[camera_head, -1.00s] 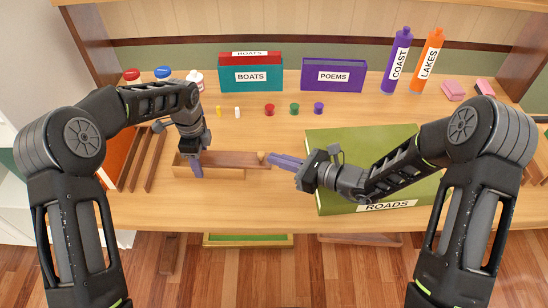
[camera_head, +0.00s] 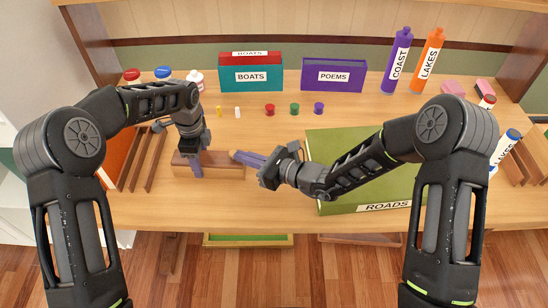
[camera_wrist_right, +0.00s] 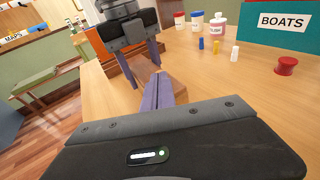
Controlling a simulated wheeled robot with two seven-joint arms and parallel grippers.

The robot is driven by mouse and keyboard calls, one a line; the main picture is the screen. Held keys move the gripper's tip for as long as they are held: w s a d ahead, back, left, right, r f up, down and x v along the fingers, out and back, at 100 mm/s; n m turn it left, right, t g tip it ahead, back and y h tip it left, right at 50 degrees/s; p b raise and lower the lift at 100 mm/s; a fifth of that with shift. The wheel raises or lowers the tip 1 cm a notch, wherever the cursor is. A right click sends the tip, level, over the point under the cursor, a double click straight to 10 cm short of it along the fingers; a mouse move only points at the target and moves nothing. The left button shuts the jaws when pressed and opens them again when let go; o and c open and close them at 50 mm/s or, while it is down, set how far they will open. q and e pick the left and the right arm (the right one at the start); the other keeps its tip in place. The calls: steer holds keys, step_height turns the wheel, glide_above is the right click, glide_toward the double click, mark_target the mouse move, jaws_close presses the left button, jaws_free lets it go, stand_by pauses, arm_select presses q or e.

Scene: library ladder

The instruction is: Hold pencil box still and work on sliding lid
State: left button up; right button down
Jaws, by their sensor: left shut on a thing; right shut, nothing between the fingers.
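The wooden pencil box (camera_head: 225,172) lies on the desk at the left of the head view, with its brown sliding lid (camera_head: 217,158) lying over its length. I cannot tell whether the fingertips touch the lid.
A large green ROADS book (camera_head: 350,160) lies just right of the box, under my right arm. Small coloured pegs (camera_head: 270,110) stand behind. The BOATS box (camera_head: 250,78) and POEMS box (camera_head: 333,76) stand at the back. The desk's front edge is close to the box.

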arm_select(q)
steer(key=shift+d, duration=0.1)
arm_select(e)
steer(key=shift+a, duration=0.35)
arm_select(q)
steer(key=shift+d, duration=0.1)
steer(key=shift+s, duration=0.1)
steer(key=shift+a, duration=0.2)
arm_select(e)
steer(key=v, duration=1.4)
steer(key=shift+d+f, duration=0.1)
steer(key=shift+f, duration=0.05)
arm_select(q)
steer(key=o, duration=1.6)
steer(key=shift+o, duration=0.2)
